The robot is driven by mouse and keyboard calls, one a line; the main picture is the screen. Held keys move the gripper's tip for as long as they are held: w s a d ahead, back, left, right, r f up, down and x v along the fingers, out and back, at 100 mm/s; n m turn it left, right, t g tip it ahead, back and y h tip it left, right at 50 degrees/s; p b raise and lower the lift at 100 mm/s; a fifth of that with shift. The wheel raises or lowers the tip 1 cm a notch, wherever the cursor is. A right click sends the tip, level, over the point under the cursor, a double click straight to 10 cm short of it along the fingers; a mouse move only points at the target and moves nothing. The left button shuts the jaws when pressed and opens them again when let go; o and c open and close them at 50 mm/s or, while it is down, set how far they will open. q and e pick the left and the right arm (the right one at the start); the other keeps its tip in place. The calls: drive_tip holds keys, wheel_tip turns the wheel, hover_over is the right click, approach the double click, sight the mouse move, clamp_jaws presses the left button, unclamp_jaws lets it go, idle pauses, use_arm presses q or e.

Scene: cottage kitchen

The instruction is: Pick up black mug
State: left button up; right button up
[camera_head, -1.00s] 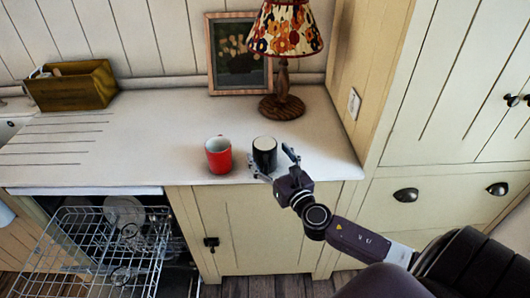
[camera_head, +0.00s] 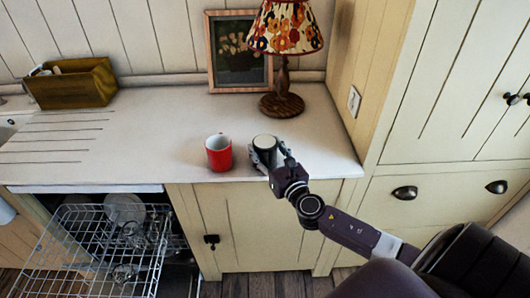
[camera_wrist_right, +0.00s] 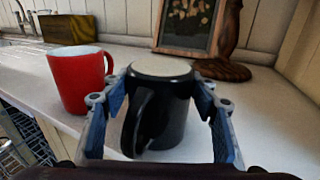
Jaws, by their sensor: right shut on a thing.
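The black mug (camera_head: 264,143) stands upright on the white countertop, near its front edge; its light inside shows from above. In the right wrist view the black mug (camera_wrist_right: 160,108) fills the space between the fingers, with its handle turned toward the camera. My right gripper (camera_head: 268,158) is shut on the black mug, with one finger on each side of its body. The right gripper also shows in the wrist view (camera_wrist_right: 160,105), with blue pads against the mug. My left gripper is not in view.
A red mug (camera_head: 219,153) stands just left of the black mug. A lamp (camera_head: 283,104) and a framed picture (camera_head: 238,60) stand behind. A wooden box (camera_head: 72,88) is at the back left. An open dishwasher rack (camera_head: 90,250) is below the counter at left.

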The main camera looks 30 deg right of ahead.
drive_tip(key=shift+r, duration=0.15)
drive_tip(key=shift+r+p, duration=0.3)
drive_tip(key=shift+r, duration=0.3)
wheel_tip(320, 180, up, 8)
drive_tip(key=shift+f+p, duration=0.1)
drive_tip(key=shift+p, duration=1.05)
wheel_tip(320, 180, up, 10)
drive_tip(key=s+a+r+p, duration=0.3)
drive_tip(key=s+a+p, duration=0.1)
drive_tip(key=s, duration=0.3)
drive_tip(key=s+a+r+p, duration=0.3)
drive_tip(key=s+a+p, duration=0.1)
drive_tip(key=s+p, duration=0.1)
drive_tip(key=shift+s+a, duration=0.15)
drive_tip(key=shift+s, duration=0.75)
drive_tip(key=shift+f, duration=0.1)
drive_tip(key=shift+w, duration=0.1)
